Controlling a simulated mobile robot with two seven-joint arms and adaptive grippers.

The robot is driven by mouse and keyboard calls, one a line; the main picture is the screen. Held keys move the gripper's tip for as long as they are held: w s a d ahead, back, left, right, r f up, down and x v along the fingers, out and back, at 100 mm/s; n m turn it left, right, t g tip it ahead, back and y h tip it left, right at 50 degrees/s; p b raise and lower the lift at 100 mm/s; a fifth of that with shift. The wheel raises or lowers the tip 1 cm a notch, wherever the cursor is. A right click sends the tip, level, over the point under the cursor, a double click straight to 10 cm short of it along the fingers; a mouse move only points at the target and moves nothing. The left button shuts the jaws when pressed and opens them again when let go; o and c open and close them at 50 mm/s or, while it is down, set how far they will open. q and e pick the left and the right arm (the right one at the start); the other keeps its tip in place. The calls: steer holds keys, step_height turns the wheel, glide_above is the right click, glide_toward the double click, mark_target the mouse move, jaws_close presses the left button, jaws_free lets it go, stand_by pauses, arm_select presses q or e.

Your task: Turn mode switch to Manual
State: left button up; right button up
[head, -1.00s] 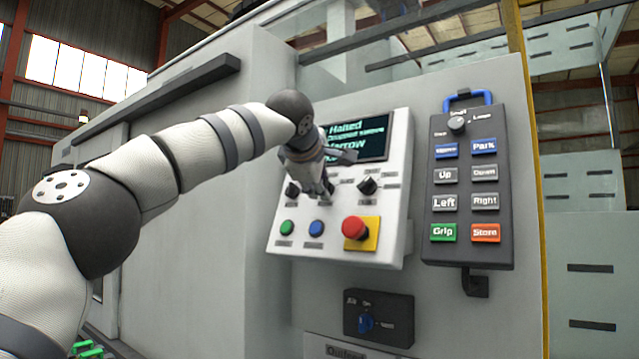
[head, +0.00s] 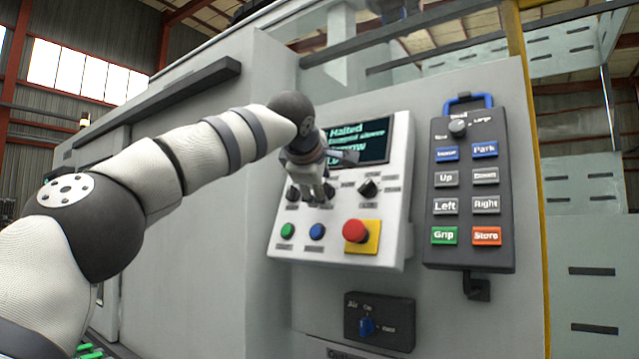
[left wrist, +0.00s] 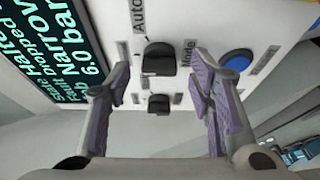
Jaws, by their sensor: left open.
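The mode switch (left wrist: 158,60) is a black knob on the white control panel (head: 284,262). In the left wrist view it has the label "Auto" above it and "Mode" to its right. Which way it points I cannot tell. My left gripper (left wrist: 162,88) is open and empty, its fingers apart to the left and right of the switch in that view. I see no clear contact. In the head view my left gripper (head: 315,190) is in front of the panel's knob row, below the screen, and partly hides the switch. My right gripper is not in view.
A second black knob (left wrist: 158,103) is close by. A blue button (head: 317,231), a green button (head: 287,230) and a red emergency stop (head: 355,230) are below the knobs. The screen (head: 365,140) reads "Halted". A key pendant (head: 468,190) hangs at the right.

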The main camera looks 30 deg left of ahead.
arm_select(q)
steer(key=v, duration=1.2)
steer(key=shift+f, duration=0.1)
